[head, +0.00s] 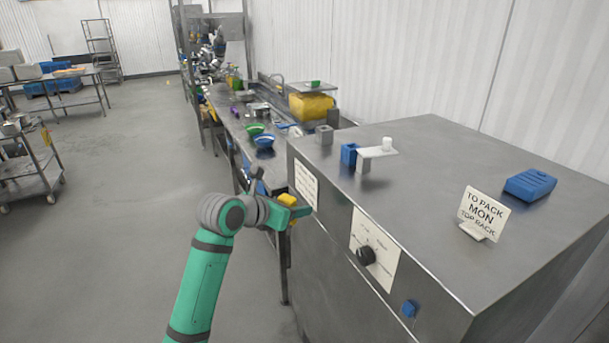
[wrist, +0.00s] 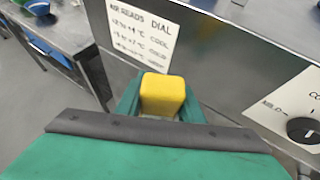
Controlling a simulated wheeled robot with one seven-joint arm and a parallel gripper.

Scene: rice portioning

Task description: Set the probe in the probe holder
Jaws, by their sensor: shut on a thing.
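My gripper (head: 292,209) is in front of the steel cabinet's front panel, below the top edge. In the wrist view my gripper (wrist: 161,100) is shut on a yellow block-shaped piece, which I take to be the probe's handle (wrist: 162,92). The handle also shows in the head view (head: 287,199). The probe's lower part is hidden. On the cabinet top stand a blue open-topped block (head: 349,153) and a grey block (head: 324,134); I cannot tell for sure which is the probe holder. Both are apart from my gripper, up and to the right.
A counter with bowls (head: 264,141) runs behind.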

